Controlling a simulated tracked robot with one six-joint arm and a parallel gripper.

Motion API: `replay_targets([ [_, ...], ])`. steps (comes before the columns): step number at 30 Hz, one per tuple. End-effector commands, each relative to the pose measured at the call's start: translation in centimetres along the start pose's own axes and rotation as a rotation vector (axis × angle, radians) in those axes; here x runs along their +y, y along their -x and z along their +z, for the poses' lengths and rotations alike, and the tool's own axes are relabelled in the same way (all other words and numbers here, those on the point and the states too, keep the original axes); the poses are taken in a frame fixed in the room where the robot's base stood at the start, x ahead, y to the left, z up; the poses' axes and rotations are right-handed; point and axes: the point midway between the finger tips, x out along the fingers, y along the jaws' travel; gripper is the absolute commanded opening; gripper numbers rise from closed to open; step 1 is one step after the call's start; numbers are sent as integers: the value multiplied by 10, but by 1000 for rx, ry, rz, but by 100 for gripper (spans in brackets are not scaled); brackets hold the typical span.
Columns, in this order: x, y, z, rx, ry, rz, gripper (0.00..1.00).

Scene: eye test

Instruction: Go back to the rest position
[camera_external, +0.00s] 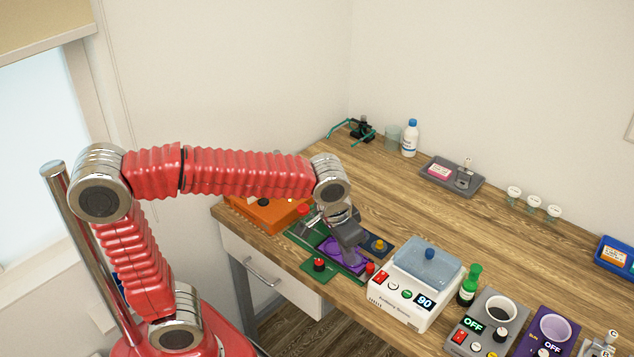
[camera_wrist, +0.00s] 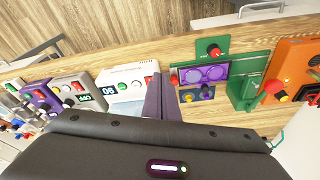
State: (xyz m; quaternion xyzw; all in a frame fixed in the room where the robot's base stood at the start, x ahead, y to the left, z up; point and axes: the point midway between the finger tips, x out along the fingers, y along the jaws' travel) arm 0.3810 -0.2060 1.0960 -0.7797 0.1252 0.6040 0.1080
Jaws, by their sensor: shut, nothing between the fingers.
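My gripper (camera_external: 354,251) is at the end of my red arm, pointing down over the purple panel (camera_external: 331,250) near the front edge of the bench. In the wrist view its fingers (camera_wrist: 160,96) are together, with nothing between them. In that view the purple panel (camera_wrist: 204,74) lies just right of the fingers, and the white device reading 90 (camera_wrist: 128,82) lies just left. I cannot tell whether the fingertips touch the panel. My arm is stretched out to the right from its raised elbow.
A white device with a blue lid (camera_external: 412,290) stands right of my gripper. An orange box (camera_external: 262,215) sits left, and a green panel (camera_external: 318,267) lies around the purple one. A green bottle (camera_external: 468,288) and grey OFF device (camera_external: 470,323) stand further right. The middle of the wooden bench (camera_external: 400,210) is clear.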

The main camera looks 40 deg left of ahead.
Motion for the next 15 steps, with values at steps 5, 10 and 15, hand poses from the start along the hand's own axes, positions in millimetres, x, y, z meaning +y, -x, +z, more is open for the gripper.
replay_targets([
  [5,-38,0,30,37,0,6,0],
  [10,-72,-1,62,76,23,-1,0],
  [15,-103,0,92,120,79,-19,0],
])
